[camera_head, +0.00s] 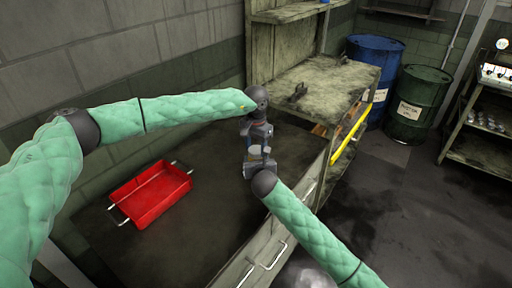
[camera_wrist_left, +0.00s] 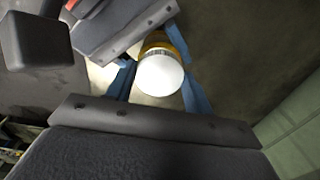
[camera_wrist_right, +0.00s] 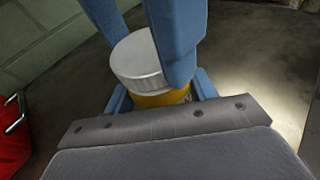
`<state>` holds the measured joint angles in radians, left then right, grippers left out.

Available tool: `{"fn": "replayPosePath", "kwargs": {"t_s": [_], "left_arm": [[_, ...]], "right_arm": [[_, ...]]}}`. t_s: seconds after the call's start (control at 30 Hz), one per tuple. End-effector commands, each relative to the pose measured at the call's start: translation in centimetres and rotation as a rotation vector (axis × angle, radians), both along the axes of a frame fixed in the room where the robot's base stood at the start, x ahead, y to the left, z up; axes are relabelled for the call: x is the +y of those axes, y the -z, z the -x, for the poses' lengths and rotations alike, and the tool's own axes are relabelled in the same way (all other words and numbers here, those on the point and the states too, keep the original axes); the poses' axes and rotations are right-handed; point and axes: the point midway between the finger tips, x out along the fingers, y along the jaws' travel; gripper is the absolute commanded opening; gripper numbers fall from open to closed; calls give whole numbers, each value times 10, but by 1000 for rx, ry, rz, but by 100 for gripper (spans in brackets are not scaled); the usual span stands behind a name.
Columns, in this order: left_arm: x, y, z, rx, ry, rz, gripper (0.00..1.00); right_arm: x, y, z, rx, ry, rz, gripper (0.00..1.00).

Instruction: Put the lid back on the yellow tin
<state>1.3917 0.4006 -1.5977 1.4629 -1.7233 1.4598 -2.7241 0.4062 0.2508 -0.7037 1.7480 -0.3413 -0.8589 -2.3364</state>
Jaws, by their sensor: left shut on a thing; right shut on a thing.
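The white-silver lid (camera_wrist_right: 138,62) with a ribbed rim is directly over the yellow tin (camera_wrist_right: 165,97) in the right wrist view. It looks a little offset to the left; I cannot tell whether it is seated. My left gripper (camera_head: 258,140) comes from above, its blue fingers shut on the lid, which also shows as a pale disc in the left wrist view (camera_wrist_left: 160,76). My right gripper (camera_head: 259,162) is shut on the tin from the near side, its fingers (camera_wrist_right: 160,98) around the yellow body. Both grippers are close together above the bench.
A red tray (camera_head: 150,193) with metal handles lies on the dark bench to the left. A grimy raised worktop (camera_head: 325,80) is behind on the right. Blue (camera_head: 375,65) and green (camera_head: 417,103) drums stand beyond. The bench between tray and grippers is clear.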

Motion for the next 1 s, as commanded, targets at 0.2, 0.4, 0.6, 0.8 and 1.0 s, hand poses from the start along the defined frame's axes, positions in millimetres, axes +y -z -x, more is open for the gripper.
{"fn": "replayPosePath", "kwargs": {"t_s": [0.2, 0.4, 0.6, 0.8, 1.0], "left_arm": [[3, -1, -3, -5, 211, -1, 31], [3, -1, -3, -5, 261, 0, 31], [3, -1, -4, -5, 259, 0, 31], [2, -1, -3, -4, 259, 0, 73], [1, 0, -1, -1, 261, 1, 73]], "right_arm": [[0, 1, 1, 1, 0, 0, 0], [0, 1, 1, 1, -1, 0, 0], [0, 1, 1, 1, -1, 0, 0], [0, 1, 1, 1, -1, 0, 0], [0, 1, 1, 1, -1, 0, 0]]}}
